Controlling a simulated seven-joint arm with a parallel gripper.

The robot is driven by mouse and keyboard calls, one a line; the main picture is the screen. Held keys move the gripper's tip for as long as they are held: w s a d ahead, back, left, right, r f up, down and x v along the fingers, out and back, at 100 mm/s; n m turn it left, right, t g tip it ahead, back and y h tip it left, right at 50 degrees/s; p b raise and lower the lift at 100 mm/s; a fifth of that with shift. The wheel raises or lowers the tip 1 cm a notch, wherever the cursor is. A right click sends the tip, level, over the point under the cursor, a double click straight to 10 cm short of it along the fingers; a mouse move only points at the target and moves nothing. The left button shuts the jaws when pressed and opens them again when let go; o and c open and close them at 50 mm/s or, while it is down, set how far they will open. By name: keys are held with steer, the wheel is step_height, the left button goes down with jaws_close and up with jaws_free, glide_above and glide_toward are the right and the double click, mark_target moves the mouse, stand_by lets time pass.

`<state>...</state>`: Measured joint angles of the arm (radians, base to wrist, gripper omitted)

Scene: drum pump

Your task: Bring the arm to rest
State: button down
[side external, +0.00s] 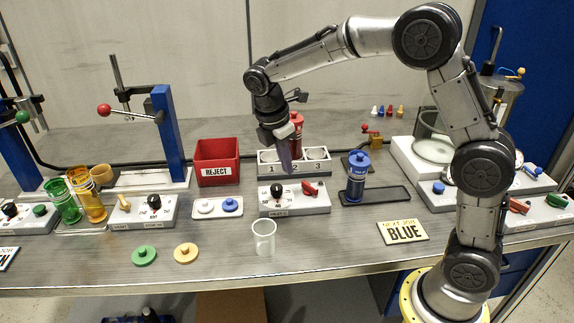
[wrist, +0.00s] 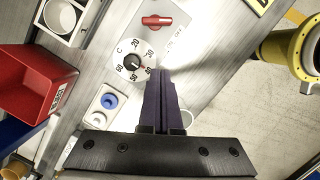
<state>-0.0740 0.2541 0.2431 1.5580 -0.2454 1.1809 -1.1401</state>
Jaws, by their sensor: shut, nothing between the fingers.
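My gripper (side external: 284,160) hangs from the arm, pointing down above the middle of the bench. Its dark purple fingers are shut together with nothing between them. In the wrist view my gripper (wrist: 160,72) reaches up from the bottom with the fingers side by side. Below and beside it is a white control box (side external: 290,208) with a black dial (side external: 277,190) and a red switch (side external: 309,188). The dial (wrist: 132,62) and the red switch (wrist: 157,21) also show in the wrist view. The fingers look apart from the box.
A numbered white rack (side external: 318,160) stands behind the gripper, holding a red canister (side external: 296,130). A red reject bin (side external: 217,163) is left, a blue canister (side external: 357,180) right. A clear cup (side external: 264,238) stands in front. A sign (side external: 403,232) reads NEXT JOB BLUE. The front bench edge is mostly clear.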

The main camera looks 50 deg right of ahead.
steer(key=s+r+m+t+y, duration=0.1)
steer(key=s+r+m+t, duration=0.3)
steer(key=s+r, duration=0.9)
steer(key=s+a+f+m+t+y, duration=0.1)
steer(key=s+a+f+m+t, duration=0.1)
steer(key=s+f+m, duration=0.4)
steer(key=s+m, duration=0.5)
steer(key=s, duration=0.1)
steer(key=shift+y, duration=0.3)
